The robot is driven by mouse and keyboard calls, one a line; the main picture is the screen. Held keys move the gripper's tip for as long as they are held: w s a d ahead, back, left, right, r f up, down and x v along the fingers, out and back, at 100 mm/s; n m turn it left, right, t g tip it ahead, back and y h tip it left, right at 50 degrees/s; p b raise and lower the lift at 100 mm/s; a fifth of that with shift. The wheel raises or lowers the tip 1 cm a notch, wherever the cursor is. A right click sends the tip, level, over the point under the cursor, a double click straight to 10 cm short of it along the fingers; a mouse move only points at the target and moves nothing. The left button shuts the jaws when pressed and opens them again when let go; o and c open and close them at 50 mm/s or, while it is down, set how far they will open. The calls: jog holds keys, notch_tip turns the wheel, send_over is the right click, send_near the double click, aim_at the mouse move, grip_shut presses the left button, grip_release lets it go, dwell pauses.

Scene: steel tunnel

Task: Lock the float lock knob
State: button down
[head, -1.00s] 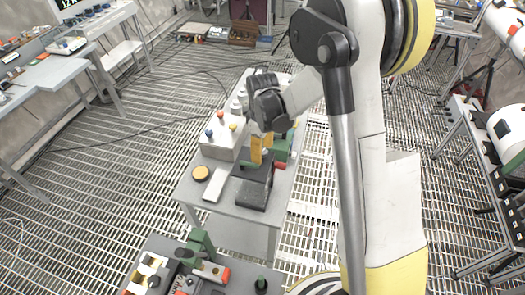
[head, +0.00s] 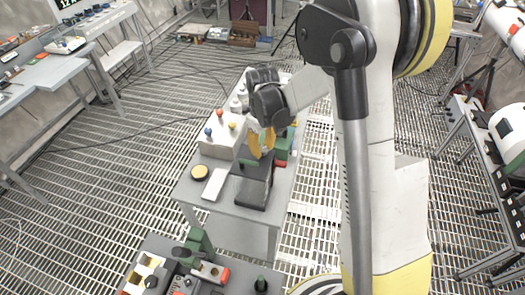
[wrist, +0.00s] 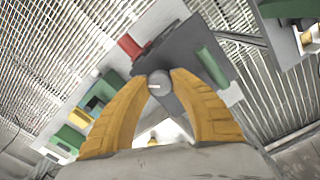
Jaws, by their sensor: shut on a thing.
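The round grey knob (wrist: 159,84) with a pale mark on its face shows in the wrist view. It sits between the tips of my gripper's two yellow fingers, and both tips touch its sides. The knob is on a dark grey device (wrist: 183,60). In the head view, my gripper (head: 262,152) is over the same dark grey device (head: 250,192) on the small table, with its fingers hiding the knob. I cannot tell from the mark whether the knob is locked.
The grey table (head: 225,205) also holds a white box (head: 217,146) with coloured knobs, a round tan disc (head: 200,172), a pale plate (head: 215,185) and a green block (head: 283,148). A bench with green and red parts (head: 185,275) stands in front. Grated floor lies left.

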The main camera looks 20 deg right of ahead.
jog(key=m+b, duration=0.2)
jog(key=m, duration=0.4)
jog(key=shift+m, duration=0.3)
jog(key=m+b, duration=0.2)
jog(key=m, duration=0.4)
jog(key=m+b, duration=0.1)
jog(key=m, duration=0.5)
jog(key=shift+m, duration=0.3)
jog(key=m, duration=0.5)
jog(key=shift+m+b, duration=0.3)
jog(key=shift+m, duration=0.1)
jog(key=c, duration=1.1)
grip_release()
jog(key=shift+o, duration=0.2)
